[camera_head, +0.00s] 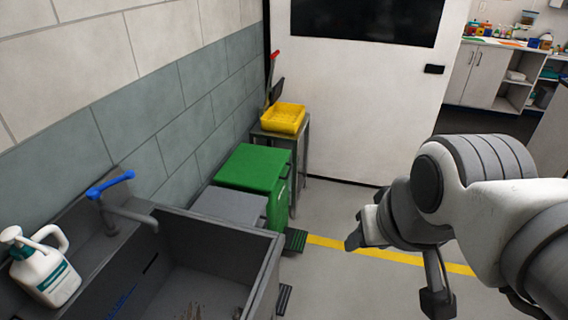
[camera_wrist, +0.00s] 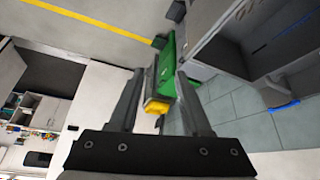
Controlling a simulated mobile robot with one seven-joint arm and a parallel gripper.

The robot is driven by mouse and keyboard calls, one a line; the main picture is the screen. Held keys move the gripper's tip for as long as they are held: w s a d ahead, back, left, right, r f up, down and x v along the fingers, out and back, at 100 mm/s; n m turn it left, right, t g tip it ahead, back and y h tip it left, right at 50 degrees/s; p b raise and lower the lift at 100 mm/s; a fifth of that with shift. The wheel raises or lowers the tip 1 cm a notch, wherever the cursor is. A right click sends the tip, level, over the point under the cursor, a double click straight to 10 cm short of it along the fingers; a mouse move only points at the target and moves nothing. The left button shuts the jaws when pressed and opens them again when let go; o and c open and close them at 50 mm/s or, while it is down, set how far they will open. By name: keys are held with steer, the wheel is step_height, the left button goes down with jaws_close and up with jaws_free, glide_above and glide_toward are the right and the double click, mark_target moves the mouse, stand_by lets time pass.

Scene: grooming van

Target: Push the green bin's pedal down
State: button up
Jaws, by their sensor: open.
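The green bin (camera_head: 256,168) stands against the tiled wall, between a grey bin and a small table; its lid is down. Its dark green ribbed pedal (camera_head: 295,240) sticks out at floor level from the bin's front foot. My gripper (camera_head: 396,272) is open and empty, in the air to the right of the pedal and apart from it. In the wrist view the green bin (camera_wrist: 167,62) shows beyond and between my open fingers (camera_wrist: 160,72). A small dark shape by the bin there looks like the pedal (camera_wrist: 158,42).
A grey bin (camera_head: 230,205) with a dark pedal (camera_head: 284,299) stands nearer, beside a grey sink (camera_head: 262,278) with a blue-handled tap (camera_head: 110,184). A yellow tray (camera_head: 283,118) sits on the small table (camera_head: 303,150). Floor with a yellow line (camera_head: 335,244) is clear right of the pedals.

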jaws_close()
stand_by(1.3)
